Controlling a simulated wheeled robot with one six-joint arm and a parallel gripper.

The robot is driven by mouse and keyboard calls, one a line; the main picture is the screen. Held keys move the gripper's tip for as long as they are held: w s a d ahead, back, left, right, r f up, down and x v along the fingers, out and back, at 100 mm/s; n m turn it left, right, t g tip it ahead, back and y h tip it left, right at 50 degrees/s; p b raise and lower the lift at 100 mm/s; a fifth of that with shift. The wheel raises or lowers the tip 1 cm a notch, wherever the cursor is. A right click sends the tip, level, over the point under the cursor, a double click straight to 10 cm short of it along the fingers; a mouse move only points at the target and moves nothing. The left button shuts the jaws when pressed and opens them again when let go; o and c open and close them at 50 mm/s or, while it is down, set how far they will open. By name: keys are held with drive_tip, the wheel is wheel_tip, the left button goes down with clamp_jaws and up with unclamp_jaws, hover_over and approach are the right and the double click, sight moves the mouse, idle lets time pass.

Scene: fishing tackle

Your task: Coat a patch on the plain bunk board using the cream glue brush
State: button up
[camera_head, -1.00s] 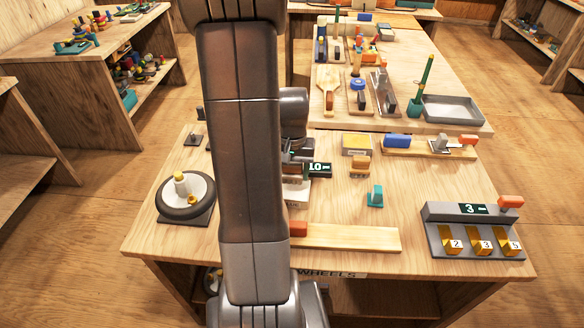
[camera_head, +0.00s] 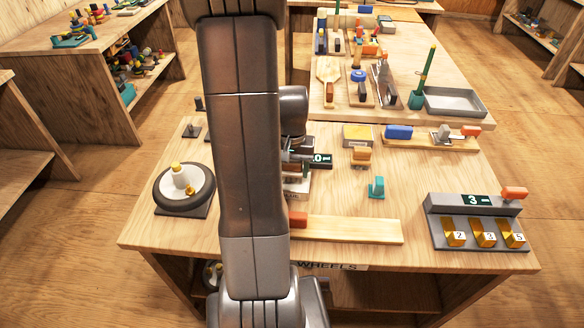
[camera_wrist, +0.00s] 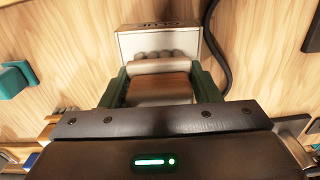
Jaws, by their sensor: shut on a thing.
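My gripper (camera_wrist: 158,92) is shut on a tan and cream piece (camera_wrist: 158,87) between its green fingers, seemingly the cream glue brush. In the head view my arm hides most of the gripper (camera_head: 297,158), which is above the box (camera_head: 296,187) at the table's middle. A pale plain board (camera_head: 350,231), seemingly the bunk board, lies along the front edge with a red-orange block (camera_head: 298,219) at its left end.
A teal hook piece (camera_head: 376,187), an orange-brown block (camera_head: 361,155) and a yellow-topped box (camera_head: 357,135) stand to the right. A grey numbered rack (camera_head: 478,220) is front right; a round wheel (camera_head: 184,189) is left.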

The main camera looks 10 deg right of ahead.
drive_tip(key=shift+f+b, duration=0.45)
drive_tip(key=shift+f, duration=0.1)
idle(1.3)
drive_tip(key=shift+r+p, duration=2.7)
drive_tip(key=shift+r, duration=0.9)
drive_tip(key=shift+f, duration=0.1)
